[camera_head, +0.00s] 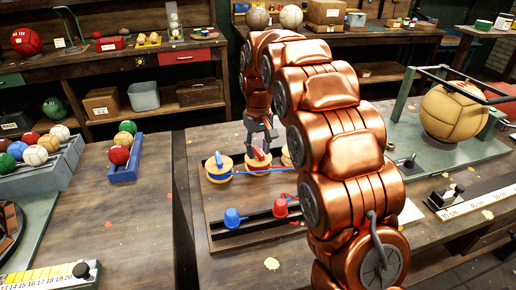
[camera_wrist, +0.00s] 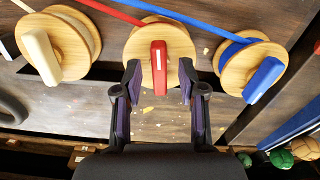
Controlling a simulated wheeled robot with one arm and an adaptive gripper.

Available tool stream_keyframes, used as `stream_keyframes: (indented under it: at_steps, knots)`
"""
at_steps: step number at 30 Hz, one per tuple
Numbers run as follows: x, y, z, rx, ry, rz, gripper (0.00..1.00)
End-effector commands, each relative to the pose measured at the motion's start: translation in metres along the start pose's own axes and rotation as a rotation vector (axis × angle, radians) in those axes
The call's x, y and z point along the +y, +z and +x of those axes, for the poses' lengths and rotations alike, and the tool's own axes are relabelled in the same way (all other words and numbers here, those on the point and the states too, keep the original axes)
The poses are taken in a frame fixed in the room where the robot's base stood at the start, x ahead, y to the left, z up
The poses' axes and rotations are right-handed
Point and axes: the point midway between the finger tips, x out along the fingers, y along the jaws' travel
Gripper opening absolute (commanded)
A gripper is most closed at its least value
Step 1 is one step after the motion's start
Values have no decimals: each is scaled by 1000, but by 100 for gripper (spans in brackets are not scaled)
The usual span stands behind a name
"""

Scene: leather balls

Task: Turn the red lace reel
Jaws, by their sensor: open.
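The red lace reel (camera_wrist: 178,40) is a pale wooden disc with an upright red handle bar (camera_wrist: 158,68), in the middle of the wrist view. A red lace (camera_wrist: 110,12) runs from it to the upper left. In the head view its wooden disc (camera_head: 258,170) sits in the row on the board, partly covered by my gripper (camera_head: 262,140). In the wrist view my gripper (camera_wrist: 160,80) is open, its fingertips on either side of the red handle with gaps on both sides. Whether the fingertips reach down to the handle's height is unclear.
A blue-handled reel (camera_wrist: 264,80) and a cream-handled reel (camera_wrist: 41,57) flank it. A blue tray of balls (camera_head: 124,174) stands left; a large tan ball (camera_head: 454,112) is right.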

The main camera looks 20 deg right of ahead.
Motion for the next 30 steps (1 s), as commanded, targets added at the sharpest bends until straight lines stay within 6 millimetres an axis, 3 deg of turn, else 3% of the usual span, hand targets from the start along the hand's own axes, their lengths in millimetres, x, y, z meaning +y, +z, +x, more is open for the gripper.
stream_keyframes:
  at_steps: [5,21,30]
  knots:
    - [0,-1,-13,3,1,0,41]
    - [0,-1,-91,4,1,0,41]
    - [0,0,-115,1,0,0,41]
